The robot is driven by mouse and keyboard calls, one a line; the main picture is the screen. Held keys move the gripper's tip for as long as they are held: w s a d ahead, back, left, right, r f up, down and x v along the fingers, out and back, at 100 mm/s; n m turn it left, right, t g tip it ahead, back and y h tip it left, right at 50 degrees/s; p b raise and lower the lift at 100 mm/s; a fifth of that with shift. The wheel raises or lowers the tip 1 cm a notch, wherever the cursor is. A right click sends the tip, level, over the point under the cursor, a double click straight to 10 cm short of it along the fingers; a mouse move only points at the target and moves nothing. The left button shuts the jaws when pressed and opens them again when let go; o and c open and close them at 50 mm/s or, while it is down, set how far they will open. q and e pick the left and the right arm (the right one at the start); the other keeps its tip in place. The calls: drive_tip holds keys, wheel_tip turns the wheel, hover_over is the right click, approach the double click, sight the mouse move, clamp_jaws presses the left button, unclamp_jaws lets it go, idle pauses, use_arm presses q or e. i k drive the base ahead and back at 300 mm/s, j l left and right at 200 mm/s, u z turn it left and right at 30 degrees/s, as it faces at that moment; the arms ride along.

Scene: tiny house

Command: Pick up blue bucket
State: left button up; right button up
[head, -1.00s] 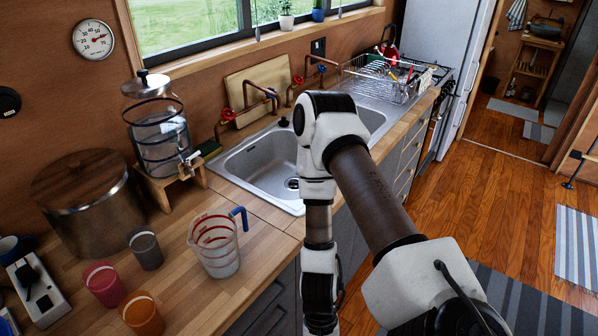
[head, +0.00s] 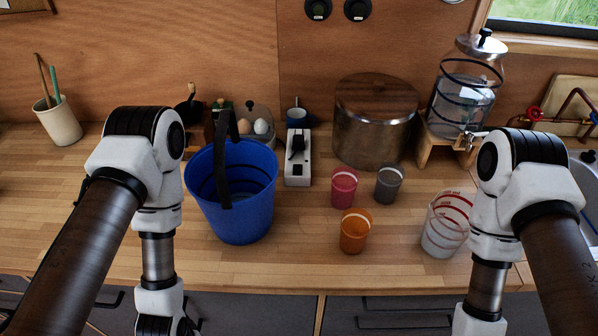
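The blue bucket (head: 238,208) stands upright on the wooden counter, left of the middle in the head view.
A utensil crock (head: 58,122) stands far left.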

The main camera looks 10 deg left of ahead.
sight(233, 181)
drive_tip(key=k+l+z, duration=0.3)
drive_tip(key=k+l, duration=0.5)
drive_tip(key=i+j, duration=0.25)
drive_tip(key=i, duration=0.15)
